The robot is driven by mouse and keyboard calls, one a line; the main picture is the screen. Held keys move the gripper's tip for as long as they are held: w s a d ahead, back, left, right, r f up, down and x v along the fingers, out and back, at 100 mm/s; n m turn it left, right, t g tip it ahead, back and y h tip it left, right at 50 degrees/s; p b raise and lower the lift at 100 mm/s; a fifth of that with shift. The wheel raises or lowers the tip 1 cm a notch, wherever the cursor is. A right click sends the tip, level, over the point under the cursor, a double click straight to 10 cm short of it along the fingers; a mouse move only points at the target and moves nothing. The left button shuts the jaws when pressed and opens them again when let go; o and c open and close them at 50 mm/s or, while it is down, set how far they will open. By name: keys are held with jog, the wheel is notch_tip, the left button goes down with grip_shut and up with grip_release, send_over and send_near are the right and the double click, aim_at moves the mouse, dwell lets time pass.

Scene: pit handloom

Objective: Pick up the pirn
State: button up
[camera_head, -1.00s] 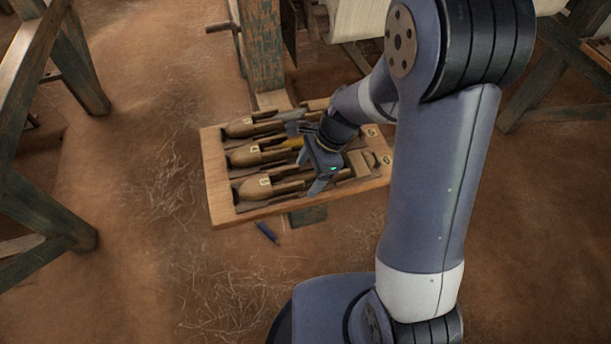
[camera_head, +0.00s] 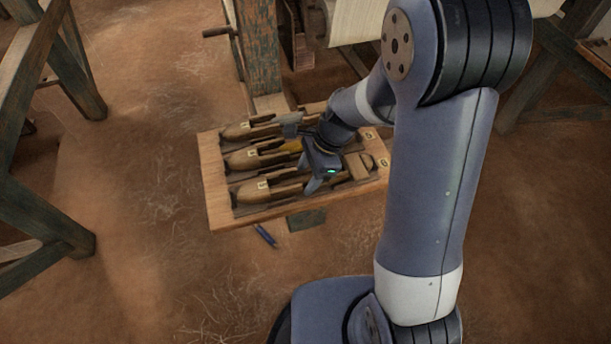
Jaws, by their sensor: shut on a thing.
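A wooden tray (camera_head: 217,190) holds three wooden shuttles side by side, each in its own slot. My gripper (camera_head: 313,186) is low over the right part of the front shuttle (camera_head: 268,188), pointing down, its fingers closed. It is shut on a slim piece at that shuttle, which looks to be the pirn; the fingers and the gripper body hide it almost wholly. I cannot see whether it is clear of the shuttle. A yellow piece (camera_head: 293,146) shows in the middle shuttle (camera_head: 243,159), behind my gripper. The back shuttle (camera_head: 237,132) is partly hidden by my arm.
A thin blue object (camera_head: 265,235) lies on the earth floor in front of the tray. A loom post (camera_head: 258,50) rises right behind the tray. Wooden frame legs (camera_head: 45,215) stand at the left. The floor between them and the tray is open.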

aim_at(307, 176)
notch_tip(307, 176, up, 9)
jog(key=shift+f+p, duration=0.1)
jog(key=shift+p, duration=0.6)
jog(key=shift+f+b, duration=2.9)
jog(key=shift+f, duration=1.05)
jog(key=shift+f, duration=0.6)
jog(key=o, duration=1.1)
jog(key=shift+o, duration=0.2)
